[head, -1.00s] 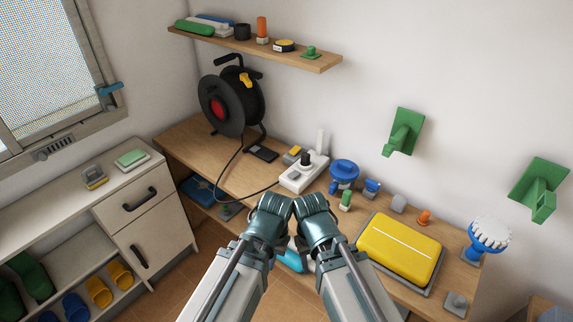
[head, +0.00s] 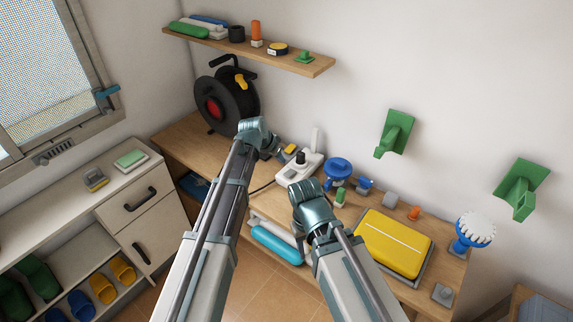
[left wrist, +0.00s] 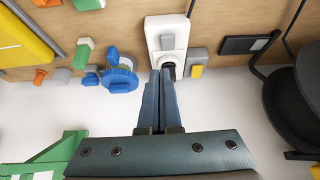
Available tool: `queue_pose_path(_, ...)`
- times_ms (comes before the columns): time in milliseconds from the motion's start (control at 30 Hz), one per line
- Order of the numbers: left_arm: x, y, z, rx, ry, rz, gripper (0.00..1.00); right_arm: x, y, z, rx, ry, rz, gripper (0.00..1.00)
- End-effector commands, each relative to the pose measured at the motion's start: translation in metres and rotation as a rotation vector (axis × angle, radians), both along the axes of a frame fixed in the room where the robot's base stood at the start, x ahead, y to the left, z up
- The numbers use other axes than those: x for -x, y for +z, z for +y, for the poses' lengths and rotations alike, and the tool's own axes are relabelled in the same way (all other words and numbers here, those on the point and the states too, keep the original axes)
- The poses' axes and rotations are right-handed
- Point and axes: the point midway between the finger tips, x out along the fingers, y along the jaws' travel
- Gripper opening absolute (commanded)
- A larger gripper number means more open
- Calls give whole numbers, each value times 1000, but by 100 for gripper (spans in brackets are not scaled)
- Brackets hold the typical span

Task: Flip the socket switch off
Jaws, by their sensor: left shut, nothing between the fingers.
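The white socket strip (head: 290,178) lies on the wooden bench, with a black plug (head: 300,157) standing in it. In the left wrist view the strip (left wrist: 154,28) shows a grey square switch (left wrist: 168,41), and the plug (left wrist: 171,72) is partly behind my fingertips. I cannot tell the switch's position. My left gripper (head: 281,152) is shut and empty, beside and above the strip near the plug; its fingers also show in the left wrist view (left wrist: 162,76). I cannot tell if they touch the plug. My right gripper (head: 308,190) is in front of the strip, its fingers hidden.
A black cable reel (head: 228,100) stands left of the strip. A blue round-topped item (head: 338,168) and a yellow case (head: 393,243) are to its right. A yellow-and-grey block (left wrist: 196,66) sits close beside the strip. A shelf (head: 245,48) hangs above.

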Motion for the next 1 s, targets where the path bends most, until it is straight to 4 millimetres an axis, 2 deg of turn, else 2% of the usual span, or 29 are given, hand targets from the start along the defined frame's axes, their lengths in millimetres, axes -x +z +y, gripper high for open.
queue_pose_path(33,-16,7,3,7,-3,-22,0,0,4,0,0,0,0,50)
queue_pose_path(100,-23,9,4,13,-9,-42,0,0,4,0,0,0,0,50)
queue_pose_path(567,-24,5,3,14,-10,-46,0,0,0,0,0,0,0,50)
queue_pose_path(767,-30,-9,-1,13,-10,-45,0,0,-14,0,0,0,0,50)
queue_pose_path(1000,-45,-39,-11,14,-10,-44,0,0,-44,0,0,0,0,50)
